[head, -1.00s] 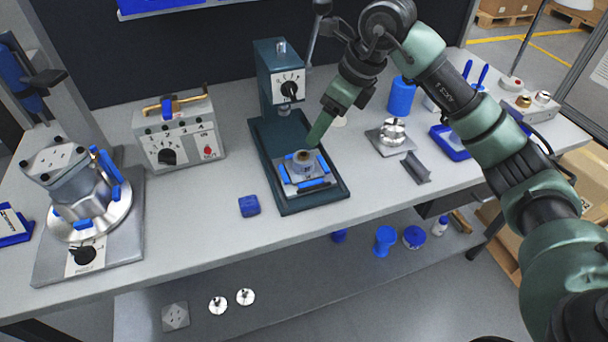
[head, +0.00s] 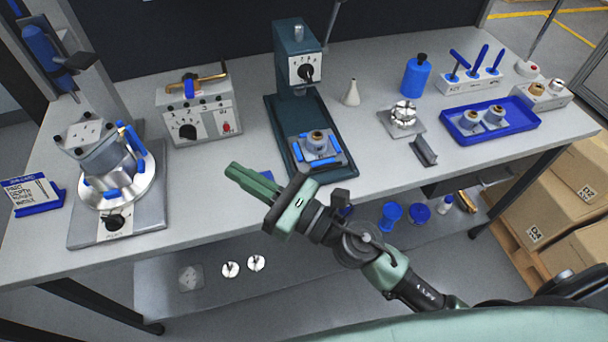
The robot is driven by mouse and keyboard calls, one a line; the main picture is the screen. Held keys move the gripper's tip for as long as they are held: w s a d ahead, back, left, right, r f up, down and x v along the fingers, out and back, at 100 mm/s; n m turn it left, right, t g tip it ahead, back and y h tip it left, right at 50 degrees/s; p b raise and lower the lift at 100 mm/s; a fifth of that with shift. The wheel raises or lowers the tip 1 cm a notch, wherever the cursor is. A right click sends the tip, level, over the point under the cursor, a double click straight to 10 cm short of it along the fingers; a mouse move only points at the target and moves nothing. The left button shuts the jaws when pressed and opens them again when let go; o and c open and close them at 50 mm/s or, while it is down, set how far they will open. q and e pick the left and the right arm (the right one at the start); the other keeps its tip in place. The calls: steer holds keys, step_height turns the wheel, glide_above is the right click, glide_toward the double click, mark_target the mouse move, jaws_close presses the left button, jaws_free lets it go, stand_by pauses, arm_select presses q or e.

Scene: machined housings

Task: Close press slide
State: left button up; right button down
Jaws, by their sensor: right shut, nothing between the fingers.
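The dark green press (head: 297,65) stands at the middle of the bench, its ram above the base. The press slide (head: 334,158) is a grey plate with blue bars on the front part of the base. It carries a round housing with a brass-coloured top (head: 317,137), in front of the ram rather than under it. My right gripper (head: 233,171) is shut and empty, left of the slide near the bench's front edge, pointing left and apart from the press. My left gripper is not in view.
A grey control box (head: 199,115) and a round fixture (head: 112,175) stand left. A white cone (head: 351,92), a grey fixture (head: 403,117) and a blue tray (head: 520,123) are right of the press.

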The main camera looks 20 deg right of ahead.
mark_target(288, 137)
steer(key=s+d+f+m+h+p, duration=0.1)
steer(key=s+d+f+m+h, duration=0.3)
steer(key=d+f+h, duration=0.25)
steer(key=s+d+f+m+h+p, duration=0.1)
steer(key=s+d+f+m+h, duration=0.3)
steer(key=d+h, duration=0.35)
steer(key=shift+t, duration=0.3)
steer(key=p+x, duration=0.2)
steer(key=x, duration=1.2)
steer(key=shift+w+a+r+p, duration=0.15)
steer(key=shift+w+p, duration=0.05)
steer(key=shift+p, duration=0.2)
steer(key=shift+w+r, duration=0.1)
steer(key=shift+w, duration=0.5)
steer(key=w+p, duration=0.1)
steer(key=w, duration=1.3)
steer(key=shift+w+a+p, duration=0.15)
steer(key=shift+a+p, duration=0.05)
steer(key=shift+p, duration=0.1)
steer(key=shift+w+r, duration=0.1)
steer(key=shift+r, duration=0.1)
